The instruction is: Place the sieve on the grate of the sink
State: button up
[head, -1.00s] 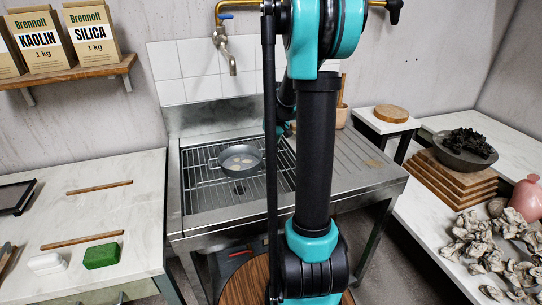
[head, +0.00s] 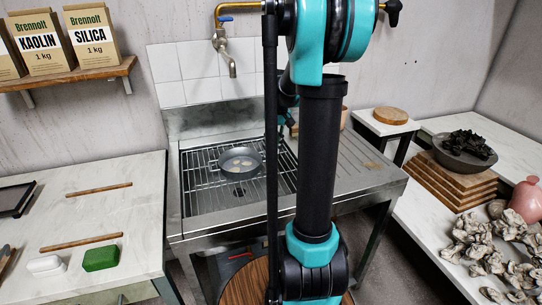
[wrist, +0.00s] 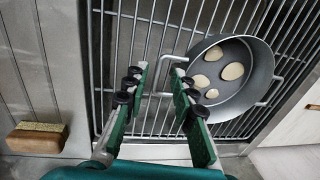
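A round dark grey pan with loop handles, the only thing here that could be the sieve, sits on the wire grate of the sink (head: 208,195). The pan (head: 226,167) holds several pale flat pieces. In the wrist view the pan (wrist: 238,103) looks level on the grate (wrist: 150,28), right of my gripper. My gripper (wrist: 158,75) is open, its green fingers apart, with the pan's near handle around the gap between the fingertips. I cannot tell how far above the handle they are. In the head view my arm hides the gripper.
A brass tap (head: 222,40) hangs over the sink's back. The left table (head: 130,210) carries wooden sticks and a green block (head: 101,257). The right table holds stacked boards and shells.

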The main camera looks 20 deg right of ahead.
notch_tip(320, 180, up, 7)
jog(key=d, duration=0.1)
jog(key=shift+r, duration=0.15)
